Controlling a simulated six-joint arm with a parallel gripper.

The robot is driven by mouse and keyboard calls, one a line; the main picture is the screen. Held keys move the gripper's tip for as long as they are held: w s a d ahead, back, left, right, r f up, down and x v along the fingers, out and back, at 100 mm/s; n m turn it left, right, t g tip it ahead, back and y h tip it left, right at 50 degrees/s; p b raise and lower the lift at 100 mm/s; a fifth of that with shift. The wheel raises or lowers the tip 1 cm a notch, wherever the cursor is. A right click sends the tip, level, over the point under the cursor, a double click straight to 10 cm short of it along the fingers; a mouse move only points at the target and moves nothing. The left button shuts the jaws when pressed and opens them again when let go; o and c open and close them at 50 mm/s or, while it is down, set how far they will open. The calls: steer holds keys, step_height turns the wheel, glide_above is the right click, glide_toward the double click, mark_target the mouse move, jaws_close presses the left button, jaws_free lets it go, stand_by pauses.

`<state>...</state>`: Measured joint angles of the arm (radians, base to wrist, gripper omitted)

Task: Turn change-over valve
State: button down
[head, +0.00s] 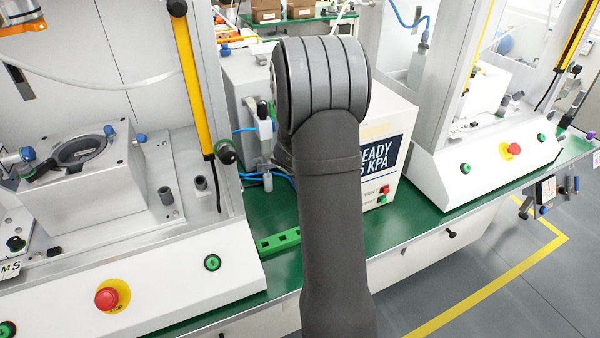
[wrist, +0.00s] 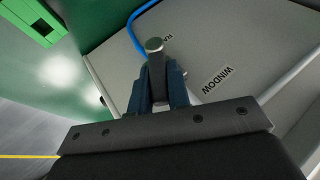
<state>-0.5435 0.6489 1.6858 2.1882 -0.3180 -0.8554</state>
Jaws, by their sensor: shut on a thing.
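In the wrist view, my gripper (wrist: 159,84) has its two dark blue fingers closed on either side of a dark lever with a round grey end (wrist: 154,45). I take this lever to be the handle of the change-over valve. It stands over a light grey panel (wrist: 240,40) marked "WINDOW", with a second label partly hidden behind the lever. The valve body is hidden by the fingers and gripper mount. In the head view my dark arm blocks the middle, so neither gripper nor lever shows there.
A grey control box with a "READY" display (head: 380,155) stands behind my arm on the green bench (head: 400,235). Press stations with a red stop button (head: 107,298) and yellow guard bars (head: 195,85) flank it. A blue hose (wrist: 136,32) runs close to the lever.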

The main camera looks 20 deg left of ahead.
steer(key=shift+r, duration=0.1)
steer(key=c, duration=1.4)
jaws_free()
steer(key=shift+o, duration=0.2)
steer(key=v, duration=1.7)
steer(key=shift+r, duration=0.15)
steer(key=shift+c, duration=0.2)
